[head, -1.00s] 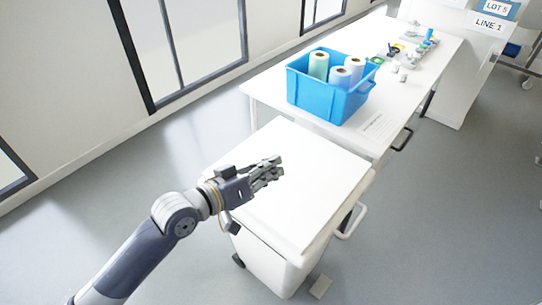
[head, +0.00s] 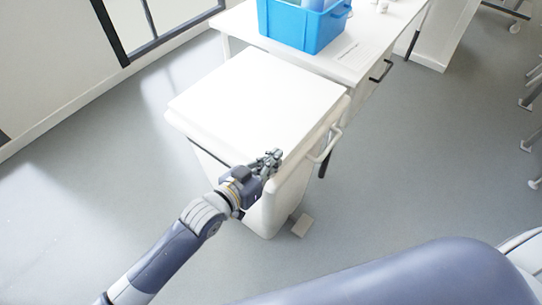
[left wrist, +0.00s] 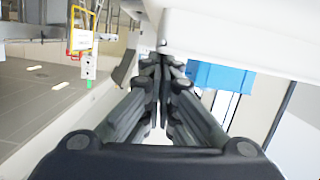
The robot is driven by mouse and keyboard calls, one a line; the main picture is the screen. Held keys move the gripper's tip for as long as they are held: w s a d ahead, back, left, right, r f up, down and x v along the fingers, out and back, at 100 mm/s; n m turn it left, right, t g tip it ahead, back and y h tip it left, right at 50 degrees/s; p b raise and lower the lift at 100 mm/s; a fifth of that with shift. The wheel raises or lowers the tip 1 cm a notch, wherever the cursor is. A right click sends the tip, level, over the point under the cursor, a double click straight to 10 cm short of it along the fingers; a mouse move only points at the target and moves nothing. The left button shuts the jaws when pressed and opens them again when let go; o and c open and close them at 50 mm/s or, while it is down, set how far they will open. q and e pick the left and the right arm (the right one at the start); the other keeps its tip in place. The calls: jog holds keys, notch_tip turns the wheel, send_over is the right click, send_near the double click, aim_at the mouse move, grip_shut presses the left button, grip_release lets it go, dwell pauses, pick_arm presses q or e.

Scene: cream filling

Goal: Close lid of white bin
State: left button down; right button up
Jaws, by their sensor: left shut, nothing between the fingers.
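The white bin (head: 268,208) stands on the floor in the head view, in front of the white table. Its flat white lid (head: 258,98) lies over the top and looks down on the bin. My left gripper (head: 272,160) is shut and empty, at the front edge of the lid near its right corner. In the left wrist view the left gripper (left wrist: 163,62) has its fingers together, and a white surface that looks like the lid's edge (left wrist: 240,35) is above and beside them. Whether they touch it, I cannot tell. My right gripper is out of view.
A white table (head: 350,58) behind the bin holds a blue crate (head: 300,30). A handle bar (head: 328,145) sticks out at the bin's right side. A small pale pedal-like piece (head: 302,225) is at the bin's foot. Grey floor is free around the bin.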

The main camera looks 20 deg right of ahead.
pick_arm(q)
jog(key=shift+s+f, duration=0.3)
jog(key=shift+f, duration=0.5)
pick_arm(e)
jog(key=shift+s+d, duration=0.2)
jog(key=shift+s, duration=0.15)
pick_arm(q)
jog(key=shift+r, duration=0.1)
jog(key=r+p, duration=0.4)
jog(key=shift+w+r, duration=0.2)
jog(key=shift+r, duration=0.15)
jog(key=v, duration=1)
jog(key=shift+r+b, duration=0.35)
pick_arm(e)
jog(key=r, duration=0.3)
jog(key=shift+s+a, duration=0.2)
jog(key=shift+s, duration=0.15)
